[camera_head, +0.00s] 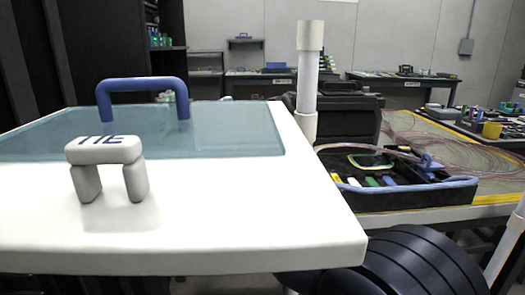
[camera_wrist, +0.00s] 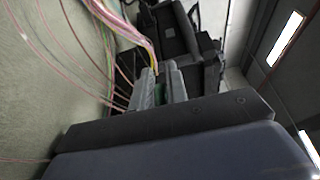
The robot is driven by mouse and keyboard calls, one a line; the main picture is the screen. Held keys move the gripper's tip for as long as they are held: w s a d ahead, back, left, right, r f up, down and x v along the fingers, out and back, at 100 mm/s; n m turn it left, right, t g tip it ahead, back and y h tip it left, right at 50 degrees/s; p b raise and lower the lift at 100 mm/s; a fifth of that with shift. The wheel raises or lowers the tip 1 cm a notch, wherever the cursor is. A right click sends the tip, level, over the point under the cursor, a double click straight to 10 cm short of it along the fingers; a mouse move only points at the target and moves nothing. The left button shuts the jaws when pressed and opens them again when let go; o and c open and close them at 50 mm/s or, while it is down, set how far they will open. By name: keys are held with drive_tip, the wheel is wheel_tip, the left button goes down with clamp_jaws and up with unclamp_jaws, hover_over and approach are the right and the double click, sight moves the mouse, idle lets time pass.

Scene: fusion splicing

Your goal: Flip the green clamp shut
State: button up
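In the wrist view, a small green piece (camera_wrist: 160,91) shows between two pale grey ridged parts, which look like the fingers of my gripper (camera_wrist: 161,84). The gap between them is narrow, and whether they touch the green piece cannot be told. In the head view, a black tray (camera_head: 405,196) at the right holds a row of small colored pieces. One of them is green (camera_head: 372,182) and appears to be the green clamp, between white and blue ones. Whether it is open or shut is too small to tell. My gripper does not show in the head view.
Pink fibers (camera_head: 420,136) lie across the workbench behind the tray, and a pink and yellow bundle (camera_wrist: 128,27) shows in the wrist view. A black case (camera_head: 350,118) stands behind the tray. Colored parts (camera_head: 492,130) stand at the far right.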

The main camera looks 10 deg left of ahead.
drive_tip(key=shift+f, duration=0.1)
clamp_jaws()
drive_tip(key=shift+d+r+m+p, duration=0.1)
drive_tip(key=shift+r+m+p, duration=0.2)
drive_tip(key=shift+p, duration=0.4)
drive_tip(key=shift+d+f+m+g+p, duration=0.1)
drive_tip(key=shift+f+m+g+p, duration=0.05)
drive_tip(key=shift+m+g+p, duration=0.25)
drive_tip(key=shift+o, duration=0.8)
unclamp_jaws()
drive_tip(key=shift+o, duration=1.3)
drive_tip(key=shift+s, duration=0.1)
drive_tip(key=s, duration=0.3)
drive_tip(key=s+a, duration=0.1)
drive_tip(key=s, duration=0.6)
drive_tip(key=shift+s+a+r, duration=0.2)
drive_tip(key=shift+s+r, duration=0.05)
drive_tip(key=shift+r, duration=0.1)
